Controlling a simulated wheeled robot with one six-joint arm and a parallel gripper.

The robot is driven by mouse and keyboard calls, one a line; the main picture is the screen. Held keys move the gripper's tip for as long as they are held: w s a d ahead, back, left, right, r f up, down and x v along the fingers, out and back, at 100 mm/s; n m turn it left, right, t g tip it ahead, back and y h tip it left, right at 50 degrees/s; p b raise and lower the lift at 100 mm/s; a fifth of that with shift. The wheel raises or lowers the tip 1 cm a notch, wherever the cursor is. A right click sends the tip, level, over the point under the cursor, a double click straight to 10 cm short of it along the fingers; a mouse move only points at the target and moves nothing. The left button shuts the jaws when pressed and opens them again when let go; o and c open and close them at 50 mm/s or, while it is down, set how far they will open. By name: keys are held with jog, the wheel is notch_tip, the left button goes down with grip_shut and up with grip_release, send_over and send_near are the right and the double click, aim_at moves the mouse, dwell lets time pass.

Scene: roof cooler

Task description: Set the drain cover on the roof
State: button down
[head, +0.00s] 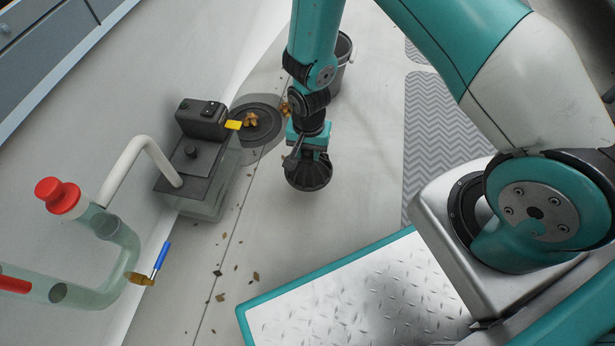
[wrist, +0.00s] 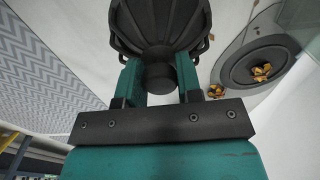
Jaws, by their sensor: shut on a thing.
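The drain cover (head: 308,176) is a dark, ribbed, dome-like piece below my gripper (head: 308,152) in the head view. In the wrist view my gripper (wrist: 160,80) has its two teal fingers shut on the round knob of the drain cover (wrist: 160,25), whose ribs spread out beyond the fingers. The cover looks held above the pale roof; the exact gap is hard to tell. A round dark drain (head: 262,128) lies in the roof behind and left of the gripper, with brown-yellow leaves on it. It also shows at the right of the wrist view (wrist: 258,62).
A clear tank with a dark lid (head: 185,170) stands left of the drain, with a white pipe (head: 128,160). A bucket (head: 343,65) stands behind my arm. Grey patterned matting (head: 430,130) lies to the right. Bare roof with scattered leaf bits (head: 220,297) is in front.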

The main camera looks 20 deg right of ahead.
aim_at(308, 168)
notch_tip(308, 168, down, 8)
jog(key=b, duration=0.4)
jog(key=shift+f, duration=0.25)
jog(key=shift+r, duration=0.15)
jog(key=c, duration=0.8)
grip_release()
